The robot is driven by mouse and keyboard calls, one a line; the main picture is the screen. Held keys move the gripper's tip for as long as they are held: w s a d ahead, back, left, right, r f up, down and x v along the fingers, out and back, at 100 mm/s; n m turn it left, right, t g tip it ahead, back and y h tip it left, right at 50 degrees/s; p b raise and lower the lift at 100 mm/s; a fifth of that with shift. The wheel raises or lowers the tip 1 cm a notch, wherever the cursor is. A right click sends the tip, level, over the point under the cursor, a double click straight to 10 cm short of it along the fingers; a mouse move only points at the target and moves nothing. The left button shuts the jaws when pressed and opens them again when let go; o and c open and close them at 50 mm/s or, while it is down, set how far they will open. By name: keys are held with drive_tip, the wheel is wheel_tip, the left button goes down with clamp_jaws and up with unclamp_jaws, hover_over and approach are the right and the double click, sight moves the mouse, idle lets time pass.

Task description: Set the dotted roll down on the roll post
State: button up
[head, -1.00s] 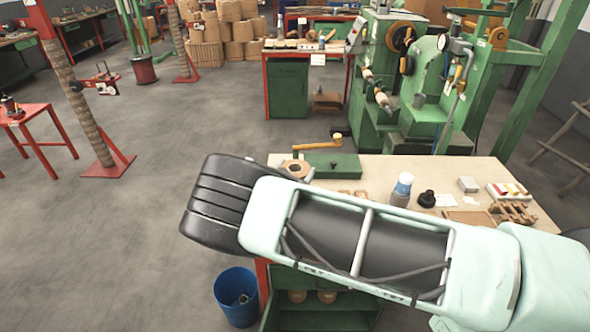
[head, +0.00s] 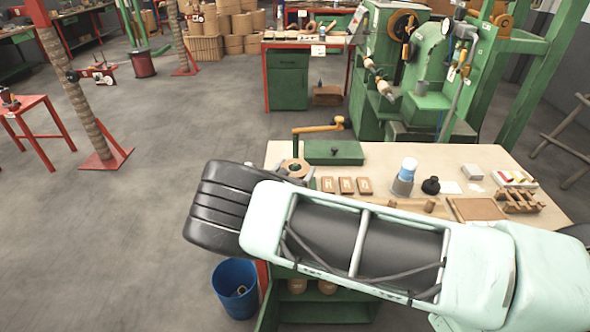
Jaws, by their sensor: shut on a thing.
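The rest of the gripper is hidden behind my dark wrist and pale green arm. I cannot make out the roll post; it may be hidden by my arm or the roll.
A blue bin (head: 236,291) is on the floor.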

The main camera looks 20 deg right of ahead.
idle(0.3)
drive_tip(key=o, duration=2)
drive_tip(key=shift+c, duration=0.2)
drive_tip(key=shift+s+a+f, duration=0.2)
drive_tip(key=shift+s+a, duration=0.2)
drive_tip(key=b+v, duration=0.5)
drive_tip(key=v, duration=1.1)
drive_tip(key=shift+r, duration=0.15)
drive_tip(key=shift+s+a, duration=0.1)
